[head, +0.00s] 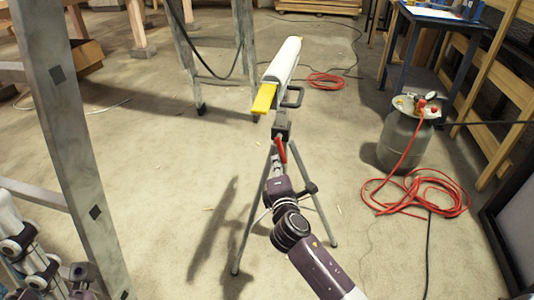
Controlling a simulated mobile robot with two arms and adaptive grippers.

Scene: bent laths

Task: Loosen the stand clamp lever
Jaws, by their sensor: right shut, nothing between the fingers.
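The stand (243,225) is a grey tripod with splayed legs on the concrete floor. Its dark clamp head (281,131) sits at the top, under a long white piece with a yellow near end (264,99). The red clamp lever (281,150) hangs just below the head, tilted. My right gripper (275,162) is shut and empty, right at the lever's lower end. I cannot tell whether it touches the lever. My right wrist hides part of the tripod's middle.
A grey tank (405,142) with a coiled red hose (425,192) stands at right. A grey upright (70,130) crosses the left side. A blue-framed table (440,18) and wooden racks are at the back right. Floor beside the tripod is open.

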